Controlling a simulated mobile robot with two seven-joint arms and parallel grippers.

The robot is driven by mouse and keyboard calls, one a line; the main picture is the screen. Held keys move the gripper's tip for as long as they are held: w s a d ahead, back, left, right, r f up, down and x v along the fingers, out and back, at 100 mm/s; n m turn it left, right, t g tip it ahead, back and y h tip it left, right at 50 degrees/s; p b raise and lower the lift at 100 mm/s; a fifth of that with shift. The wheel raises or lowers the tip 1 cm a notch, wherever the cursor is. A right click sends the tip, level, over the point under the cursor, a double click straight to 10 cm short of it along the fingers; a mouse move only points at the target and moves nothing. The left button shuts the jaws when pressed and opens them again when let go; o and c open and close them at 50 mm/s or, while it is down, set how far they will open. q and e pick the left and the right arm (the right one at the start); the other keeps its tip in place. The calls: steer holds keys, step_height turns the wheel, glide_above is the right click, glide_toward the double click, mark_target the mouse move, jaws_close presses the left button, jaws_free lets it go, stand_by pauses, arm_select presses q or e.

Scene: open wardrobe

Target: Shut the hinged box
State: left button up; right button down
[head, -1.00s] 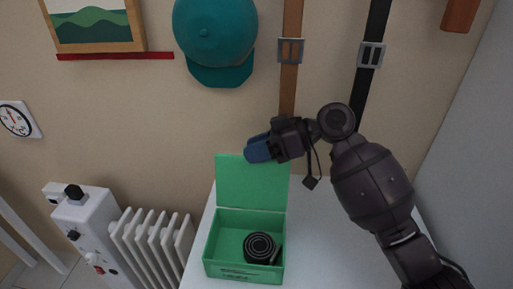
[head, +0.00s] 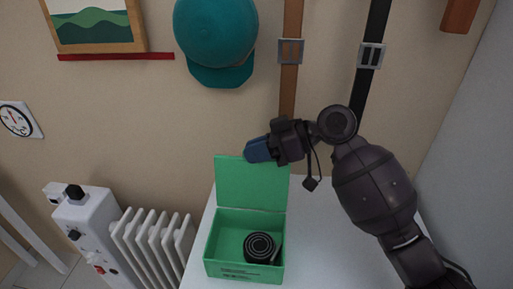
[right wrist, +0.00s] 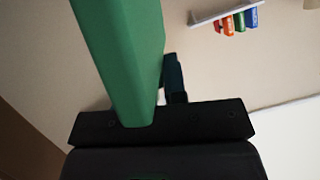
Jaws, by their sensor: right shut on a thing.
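The green hinged box (head: 212,243) stands on a white surface with its lid (head: 250,185) raised upright at the back. A coiled dark belt (head: 259,246) lies inside the box. My right gripper (head: 256,151) is at the top edge of the lid, its blue fingers near the lid's upper middle. In the right wrist view the green lid (right wrist: 125,60) runs up from between the fingers (right wrist: 160,105), and the gripper is shut on it. My left gripper is in neither view.
The white surface (head: 335,235) is clear to the right of the box. A white radiator (head: 150,238) stands to the left. A teal cap (head: 215,40), a brown belt (head: 291,75) and a black belt (head: 372,50) hang on the wall behind.

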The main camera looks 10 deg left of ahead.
mark_target(252, 172)
steer(key=s+n+t, duration=0.1)
steer(key=s, duration=0.1)
steer(key=s+n+t+p, duration=0.1)
steer(key=s, duration=0.2)
steer(key=shift+s+r+n, duration=0.2)
steer(key=shift+n, duration=0.1)
steer(key=s, duration=0.1)
steer(key=s+f, duration=0.1)
steer(key=s, duration=0.1)
steer(key=shift+n, duration=0.4)
steer(key=c, duration=1.2)
jaws_free()
steer(key=shift+c, duration=0.2)
steer(key=shift+r, duration=0.1)
